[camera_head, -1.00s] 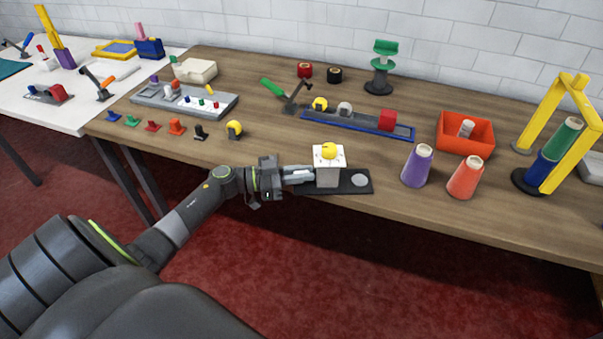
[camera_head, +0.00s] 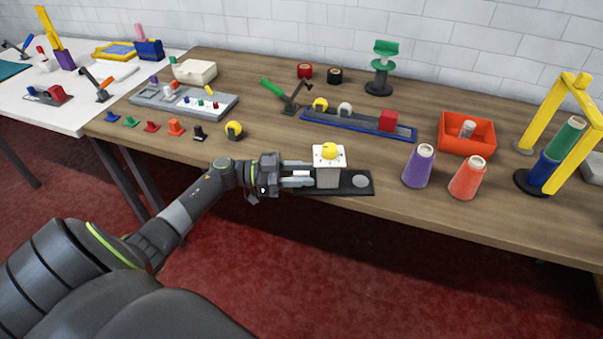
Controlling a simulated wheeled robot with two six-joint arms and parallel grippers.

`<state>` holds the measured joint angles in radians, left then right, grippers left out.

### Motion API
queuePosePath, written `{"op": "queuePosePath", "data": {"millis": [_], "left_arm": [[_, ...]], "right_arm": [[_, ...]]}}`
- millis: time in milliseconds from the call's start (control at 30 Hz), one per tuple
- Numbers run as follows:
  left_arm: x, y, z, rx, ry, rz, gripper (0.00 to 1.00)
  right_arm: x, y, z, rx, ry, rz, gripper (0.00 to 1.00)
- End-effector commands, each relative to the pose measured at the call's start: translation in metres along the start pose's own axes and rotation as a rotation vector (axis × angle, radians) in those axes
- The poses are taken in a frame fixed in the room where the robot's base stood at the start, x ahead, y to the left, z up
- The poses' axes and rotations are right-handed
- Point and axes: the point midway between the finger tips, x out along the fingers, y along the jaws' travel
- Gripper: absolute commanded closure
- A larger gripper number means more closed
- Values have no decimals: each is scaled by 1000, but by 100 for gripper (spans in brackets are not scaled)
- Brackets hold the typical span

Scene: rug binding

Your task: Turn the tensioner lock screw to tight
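A white block (camera_head: 328,177) with a dial-like top plate and a round yellow knob (camera_head: 329,151) stands on a black base plate (camera_head: 359,183) at the table's front edge. The yellow knob looks like the lock screw, but no label is legible. The way its pointer faces is too small to tell. My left gripper (camera_head: 304,175) is level with the block's left side, below the knob. Its two fingers show apart, with nothing seen between them. The fingertips are at or very close to the block; I cannot tell if they touch. My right gripper is not in view.
A purple cone (camera_head: 418,167) and an orange cone (camera_head: 467,178) stand to the right, beside a yellow frame (camera_head: 543,110). Behind the block lies a blue rail (camera_head: 357,125) with knobs. A yellow-and-black knob (camera_head: 234,130) stands at left. The wood between is clear.

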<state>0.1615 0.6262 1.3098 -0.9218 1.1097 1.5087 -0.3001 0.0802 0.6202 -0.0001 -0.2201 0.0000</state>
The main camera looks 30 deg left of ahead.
Motion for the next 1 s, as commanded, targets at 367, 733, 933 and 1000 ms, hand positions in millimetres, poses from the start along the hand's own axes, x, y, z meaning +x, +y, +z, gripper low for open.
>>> {"op": "queuePosePath", "data": {"millis": [367,733,933,1000], "left_arm": [[-33,0,3,-1,-6,-2,64],[-123,0,4,-1,-6,-2,64],[-158,0,3,-1,-3,-1,64],[-166,0,2,-1,-3,-1,64]], "right_arm": [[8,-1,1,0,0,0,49],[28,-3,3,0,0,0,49],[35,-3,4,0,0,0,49],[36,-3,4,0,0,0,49]]}}
